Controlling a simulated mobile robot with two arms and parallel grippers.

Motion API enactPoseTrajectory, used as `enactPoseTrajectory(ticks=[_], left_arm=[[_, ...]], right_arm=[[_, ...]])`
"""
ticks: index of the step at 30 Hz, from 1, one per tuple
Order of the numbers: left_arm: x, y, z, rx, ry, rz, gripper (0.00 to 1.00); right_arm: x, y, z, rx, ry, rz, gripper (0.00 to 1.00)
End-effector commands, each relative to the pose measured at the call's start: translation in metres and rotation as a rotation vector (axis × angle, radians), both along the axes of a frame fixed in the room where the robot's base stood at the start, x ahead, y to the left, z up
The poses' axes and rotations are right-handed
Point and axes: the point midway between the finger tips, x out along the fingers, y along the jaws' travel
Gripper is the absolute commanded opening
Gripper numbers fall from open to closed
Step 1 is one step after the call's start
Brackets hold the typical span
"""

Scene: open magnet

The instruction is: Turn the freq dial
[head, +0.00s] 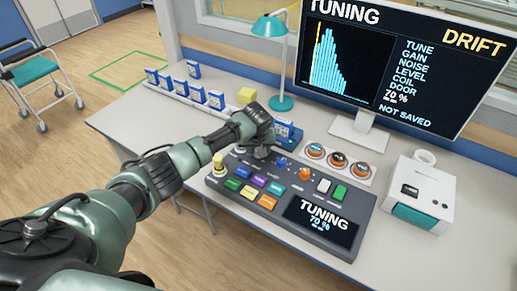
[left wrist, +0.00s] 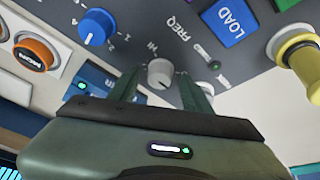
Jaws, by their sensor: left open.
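The freq dial (left wrist: 160,73) is a small grey knob on the dark console, beside the printed word FREQ in the left wrist view. My left gripper (left wrist: 160,76) is open, with one dark green finger on each side of the knob. I cannot tell whether either finger touches it. In the head view my left gripper (head: 261,150) is over the back left of the console (head: 366,205), and the dial is hidden behind it. The console screen (head: 320,221) reads TUNING 70 %. My right gripper is not in view.
A blue knob (left wrist: 97,27), a blue LOAD button (left wrist: 230,22) and a yellow plunger-like knob (left wrist: 297,55) are close to the gripper. A monitor (head: 400,60) reads TUNING, DRIFT, 70 %, NOT SAVED. A teal lamp (head: 281,102) and a white box (head: 418,195) stand on the desk.

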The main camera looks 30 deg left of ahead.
Motion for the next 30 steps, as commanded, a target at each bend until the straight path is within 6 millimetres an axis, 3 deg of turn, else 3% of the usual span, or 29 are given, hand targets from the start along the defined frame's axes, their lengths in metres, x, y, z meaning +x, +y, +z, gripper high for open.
enactPoseTrajectory(ticks=[3, 9, 17, 30], left_arm=[[0.0, 0.0, 0.0, 0.0, 0.0, 0.0, 0.49], [0.0, 0.0, 0.0, 0.0, 0.0, 0.0, 0.0], [-0.001, 0.0, 0.002, -0.003, 0.002, -0.056, 0.0], [0.0, 0.003, 0.0, -0.003, 0.001, -0.434, 0.0]], right_arm=[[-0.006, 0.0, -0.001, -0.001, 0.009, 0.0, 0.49], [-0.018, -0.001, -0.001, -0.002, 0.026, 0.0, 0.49], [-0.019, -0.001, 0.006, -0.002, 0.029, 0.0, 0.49], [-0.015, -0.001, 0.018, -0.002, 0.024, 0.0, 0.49]])
